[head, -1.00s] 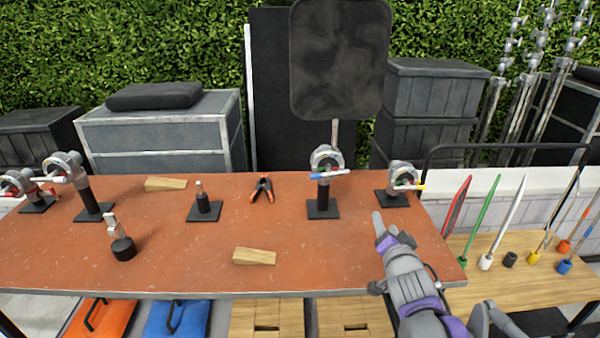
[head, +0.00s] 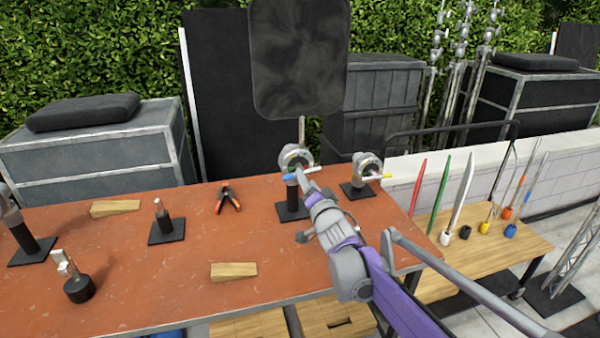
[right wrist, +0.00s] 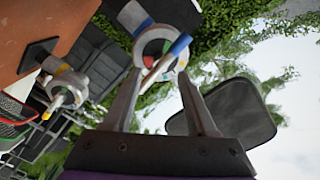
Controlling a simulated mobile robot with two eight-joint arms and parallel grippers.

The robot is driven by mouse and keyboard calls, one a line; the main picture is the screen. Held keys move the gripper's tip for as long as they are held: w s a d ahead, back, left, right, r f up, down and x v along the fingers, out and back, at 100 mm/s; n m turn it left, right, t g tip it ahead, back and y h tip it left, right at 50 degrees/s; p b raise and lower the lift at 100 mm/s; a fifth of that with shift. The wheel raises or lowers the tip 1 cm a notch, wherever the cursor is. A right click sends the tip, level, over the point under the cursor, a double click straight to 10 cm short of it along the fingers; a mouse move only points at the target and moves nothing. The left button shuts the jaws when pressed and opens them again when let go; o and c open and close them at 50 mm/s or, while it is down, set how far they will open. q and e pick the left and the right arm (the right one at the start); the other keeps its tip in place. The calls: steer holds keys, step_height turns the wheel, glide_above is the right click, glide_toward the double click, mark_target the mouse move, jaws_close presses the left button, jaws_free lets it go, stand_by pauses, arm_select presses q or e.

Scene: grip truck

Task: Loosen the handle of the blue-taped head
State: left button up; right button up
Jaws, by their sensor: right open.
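The blue-taped head (head: 297,157) is a grey round clamp on a black post and base on the table's right half. Its white handle with a blue tip (head: 290,176) crosses its front. A rod above it carries a dark square panel (head: 300,60). My right gripper (head: 302,178) overlaps the head's lower part in the head view. In the right wrist view the gripper (right wrist: 160,88) is open, with the handle (right wrist: 164,62) between and beyond its two fingers. Contact cannot be told. My left gripper is out of view.
A yellow-taped head (head: 367,166) stands close on the right of the table (head: 150,265). A wooden bench (head: 480,250) with coloured rods is at the right.

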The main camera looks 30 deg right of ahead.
steer(key=x, duration=0.5)
steer(key=shift+w, duration=0.4)
